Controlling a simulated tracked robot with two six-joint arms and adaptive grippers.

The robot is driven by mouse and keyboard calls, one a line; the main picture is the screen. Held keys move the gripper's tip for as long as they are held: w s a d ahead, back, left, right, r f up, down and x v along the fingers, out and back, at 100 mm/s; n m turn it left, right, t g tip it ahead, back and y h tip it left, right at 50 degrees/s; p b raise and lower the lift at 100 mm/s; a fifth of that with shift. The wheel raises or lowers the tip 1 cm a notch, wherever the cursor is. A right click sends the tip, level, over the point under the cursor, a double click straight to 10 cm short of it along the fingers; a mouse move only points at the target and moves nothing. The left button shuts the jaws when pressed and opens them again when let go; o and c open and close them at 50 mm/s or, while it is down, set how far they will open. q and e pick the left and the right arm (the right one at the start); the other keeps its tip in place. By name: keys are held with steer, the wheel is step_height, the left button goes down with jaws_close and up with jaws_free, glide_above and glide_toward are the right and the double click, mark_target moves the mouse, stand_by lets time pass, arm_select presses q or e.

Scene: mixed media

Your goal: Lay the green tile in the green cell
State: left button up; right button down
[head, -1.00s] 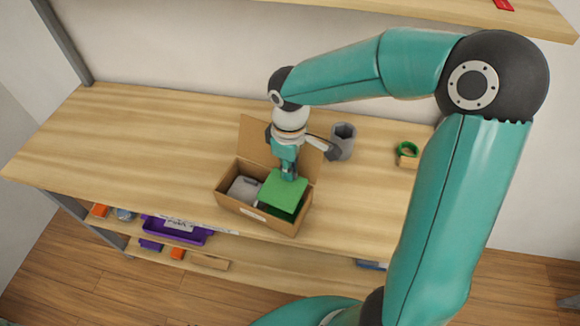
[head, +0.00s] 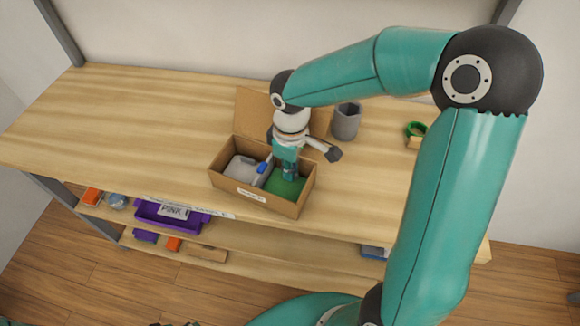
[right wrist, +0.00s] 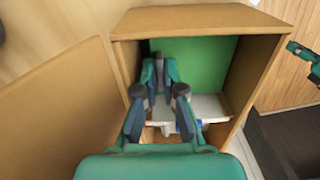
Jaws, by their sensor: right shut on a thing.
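An open cardboard box (head: 235,188) stands on the wooden table and is split into two cells.
The left cell holds a grey piece (head: 242,167). A blue piece (head: 263,168) sits at the divider. The table's left side is clear.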

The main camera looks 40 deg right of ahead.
steer(key=shift+f, duration=0.35)
stand_by(0.5)
steer(key=c, duration=1.2)
jaws_free()
steer(key=shift+r, duration=0.1)
step_height(320, 180, up, 12)
steer(key=shift+d, duration=0.1)
